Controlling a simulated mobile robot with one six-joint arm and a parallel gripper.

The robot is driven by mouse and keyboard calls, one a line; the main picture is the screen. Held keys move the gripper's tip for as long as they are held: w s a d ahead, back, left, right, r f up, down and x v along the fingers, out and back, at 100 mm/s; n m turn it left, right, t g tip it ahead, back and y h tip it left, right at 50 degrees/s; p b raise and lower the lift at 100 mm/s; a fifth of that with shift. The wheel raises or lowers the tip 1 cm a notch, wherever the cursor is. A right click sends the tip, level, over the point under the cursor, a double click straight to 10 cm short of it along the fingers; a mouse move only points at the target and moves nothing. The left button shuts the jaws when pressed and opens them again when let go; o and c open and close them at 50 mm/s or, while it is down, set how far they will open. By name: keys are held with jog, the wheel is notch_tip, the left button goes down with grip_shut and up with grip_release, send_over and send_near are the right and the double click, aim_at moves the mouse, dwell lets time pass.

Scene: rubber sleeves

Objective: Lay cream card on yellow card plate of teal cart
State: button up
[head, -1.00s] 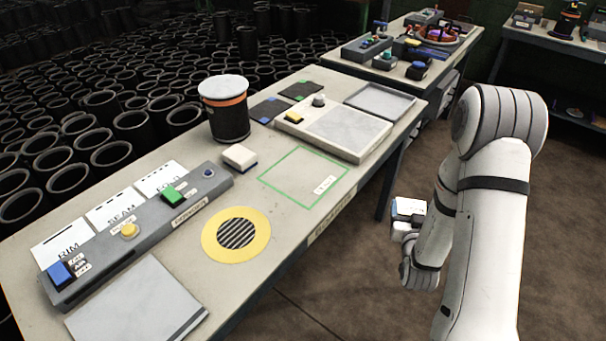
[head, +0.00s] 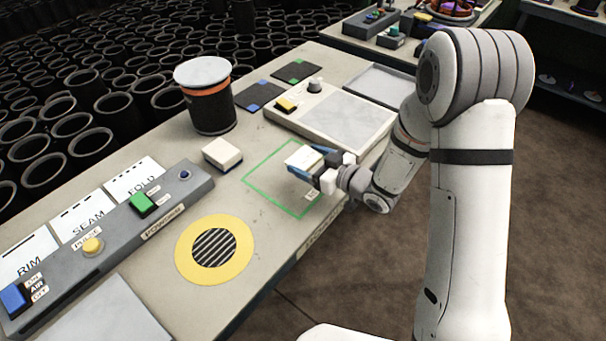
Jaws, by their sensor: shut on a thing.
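My gripper (head: 308,160) is over the green-outlined square (head: 258,191) on the long table. Its blue fingers are shut on a small, flat-topped cream piece (head: 302,156). I cannot tell for sure that this is the cream card, as the fingers hide part of it. I also cannot tell whether it touches the table. A similar cream block (head: 222,151) with a dark lower edge sits to the left, outside the square. I cannot make out a teal cart or a yellow card plate.
A black canister (head: 207,107) with an orange band stands behind the cream block. A grey control bar (head: 113,241) and a yellow ring with a striped grille (head: 184,264) are at left and front. A pale panel unit (head: 346,121) lies behind my gripper.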

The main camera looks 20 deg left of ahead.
jog(key=shift+s+a+f, duration=0.1)
jog(key=shift+f, duration=1.45)
jog(key=shift+a+f, duration=0.1)
jog(key=shift+f, duration=1.4)
jog(key=shift+f, duration=0.15)
jog(key=o, duration=1)
jog(key=shift+d+r, duration=0.1)
jog(key=shift+r, duration=0.15)
jog(key=b+v, duration=0.1)
jog(key=v, duration=1.1)
jog(key=shift+f, duration=0.1)
